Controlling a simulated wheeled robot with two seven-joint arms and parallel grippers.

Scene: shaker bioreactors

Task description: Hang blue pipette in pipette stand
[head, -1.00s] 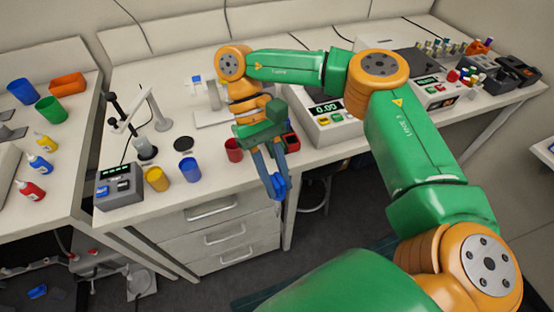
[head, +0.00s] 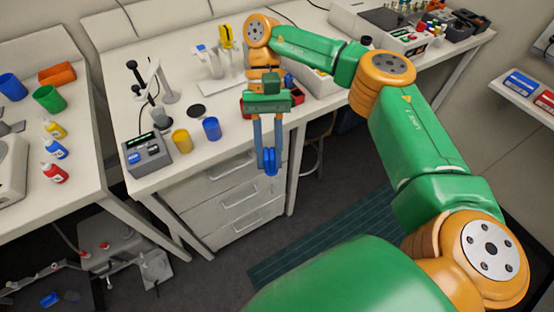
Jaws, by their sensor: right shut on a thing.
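My right gripper (head: 268,149) is shut on the blue pipette (head: 270,162), which hangs below its fingertips in front of the bench's front edge, above the floor. The gripper points down. The white pipette stand (head: 222,87) is on the bench, behind and to the left of the gripper. A yellow pipette (head: 226,38) shows at the top of the stand. A small white and blue part shows at its left. The stand's right side is partly hidden by my right arm. My left gripper is not in view.
A yellow cup (head: 181,141) and a blue cup (head: 211,129) stand near the bench's front edge, beside a grey device (head: 147,154). A red container (head: 248,106) is partly hidden behind my gripper. Drawers (head: 233,178) lie below the bench.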

